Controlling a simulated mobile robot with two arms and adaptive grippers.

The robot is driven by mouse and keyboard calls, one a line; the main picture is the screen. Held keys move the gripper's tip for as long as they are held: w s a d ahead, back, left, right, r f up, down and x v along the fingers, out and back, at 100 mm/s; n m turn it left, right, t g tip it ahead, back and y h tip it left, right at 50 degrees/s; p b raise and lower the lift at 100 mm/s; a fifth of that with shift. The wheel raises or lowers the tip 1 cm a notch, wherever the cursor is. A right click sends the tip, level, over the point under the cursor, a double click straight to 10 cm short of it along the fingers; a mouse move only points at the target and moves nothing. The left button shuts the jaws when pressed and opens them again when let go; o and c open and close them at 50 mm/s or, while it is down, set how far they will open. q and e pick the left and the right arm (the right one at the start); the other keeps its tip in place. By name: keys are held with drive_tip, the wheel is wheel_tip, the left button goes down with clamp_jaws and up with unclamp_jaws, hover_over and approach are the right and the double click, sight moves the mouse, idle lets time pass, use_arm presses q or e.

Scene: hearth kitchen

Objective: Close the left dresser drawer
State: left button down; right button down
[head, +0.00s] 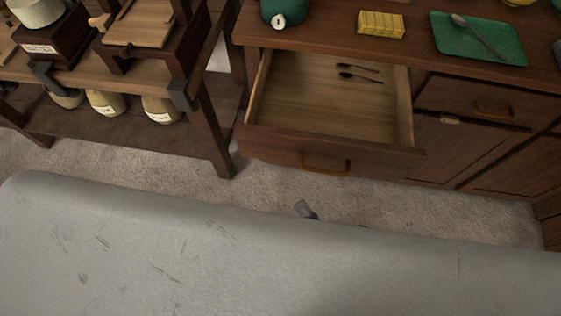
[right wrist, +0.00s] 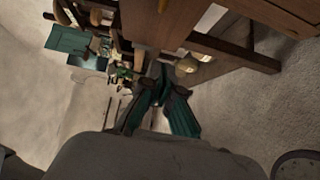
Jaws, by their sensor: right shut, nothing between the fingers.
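The left dresser drawer (head: 335,146) is pulled out of the dark wooden dresser (head: 470,60) in the head view. Its brown handle (head: 325,165) is on the front panel, and two dark spoons (head: 360,73) lie inside towards the back. My right gripper shows only as a small grey tip (head: 306,209) over the floor, below and apart from the drawer front. In the right wrist view my right gripper (right wrist: 161,80) is shut and empty. My left gripper is in neither view.
A green tray (head: 510,48) with a spoon, a yellow block (head: 381,25) and a green pot (head: 284,10) stand on the dresser top. A wooden shelf table (head: 205,100) with jars stands close to the drawer's left. Carpet (head: 420,205) in front is clear.

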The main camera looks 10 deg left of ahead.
drive_tip(key=r, duration=0.1)
drive_tip(key=p, duration=0.1)
approach(271, 149)
drive_tip(key=x, duration=0.5)
drive_tip(key=shift+s+a, duration=0.1)
drive_tip(key=shift+a, duration=0.3)
drive_tip(key=shift+w+f, duration=0.1)
drive_tip(key=shift+w, duration=0.35)
drive_tip(key=shift+w, duration=0.1)
